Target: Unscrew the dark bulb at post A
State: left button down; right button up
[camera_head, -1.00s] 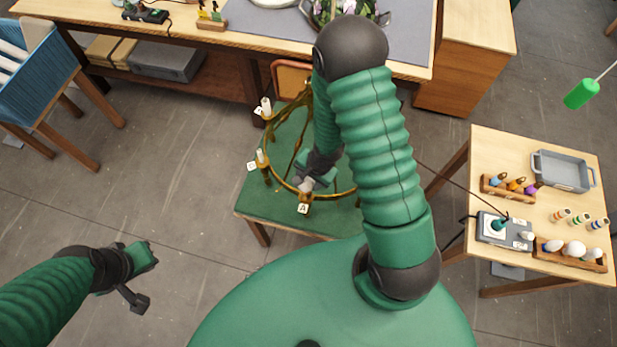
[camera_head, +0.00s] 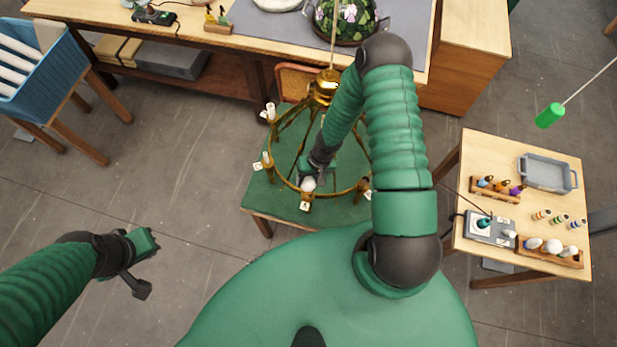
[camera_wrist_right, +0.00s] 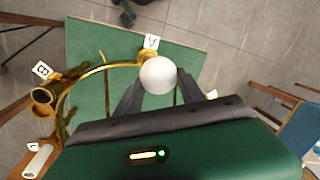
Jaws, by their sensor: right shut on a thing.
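A brass ring lamp (camera_head: 282,180) hangs or stands over a green-topped table (camera_head: 262,200), with lettered posts around its ring. Post A, with its tag (camera_head: 304,206), is at the near side; the tag also shows in the wrist view (camera_wrist_right: 151,41). My right gripper (camera_head: 312,177) is shut on a round whitish bulb (camera_head: 308,184) at post A. In the wrist view the bulb (camera_wrist_right: 158,75) sits between the two fingers, near the ring. Whether its base is still in the socket is hidden. My left gripper (camera_head: 146,266) is open and empty, over the floor at left.
A side table (camera_head: 480,258) at right holds a grey tray (camera_head: 548,174), a tester box (camera_head: 490,228) and a rack of bulbs (camera_head: 550,254). A workbench (camera_head: 260,42) spans the back. A blue bin (camera_head: 50,75) stands at far left. A green handle (camera_head: 550,115) hangs at right.

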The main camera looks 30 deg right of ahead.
jog(key=n, duration=0.3)
jog(key=shift+w+f+g, duration=0.1)
jog(key=shift+w+g, duration=0.05)
jog(key=shift+g, duration=0.15)
jog(key=shift+n, duration=0.8)
jog(key=shift+n+g, duration=0.4)
jog(key=shift+n, duration=0.2)
jog(key=shift+a+n, duration=0.1)
jog(key=shift+n, duration=0.4)
jog(key=shift+a, duration=0.1)
jog(key=shift+n, duration=0.3)
